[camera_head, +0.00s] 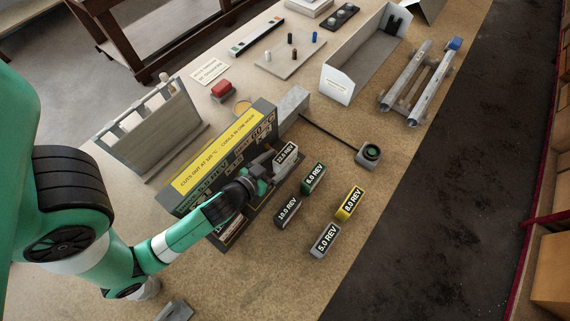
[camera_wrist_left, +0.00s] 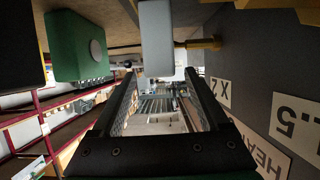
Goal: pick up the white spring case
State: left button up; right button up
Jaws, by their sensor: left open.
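A pale white-grey spring case (camera_head: 285,154) with a dark REV label is beside the long yellow-labelled unit (camera_head: 222,150). My left gripper (camera_head: 268,170) is open right at this case, and its fingers partly cover the case's lower left side. In the left wrist view a pale case (camera_wrist_left: 157,38) lies in line with the gap between my open fingertips (camera_wrist_left: 159,74). I cannot tell whether the fingers touch it. Another pale grey case (camera_head: 325,240), marked 5.0 REV, stands nearer the table's front edge. My right gripper is not in view.
A green case (camera_head: 313,178), a black case (camera_head: 287,211) and a yellow case (camera_head: 350,203) stand close by. The green one shows left of the fingers in the wrist view (camera_wrist_left: 78,46). A dark rod leads to a small block (camera_head: 369,154). The tabletop below the cases is clear.

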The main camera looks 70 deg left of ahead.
aim_at(291, 150)
pick_arm(q)
jog(key=shift+x, duration=0.95)
jog(key=x, duration=0.5)
jog(key=shift+w+a+f, duration=0.15)
jog(key=shift+w+f, duration=0.05)
grip_shut()
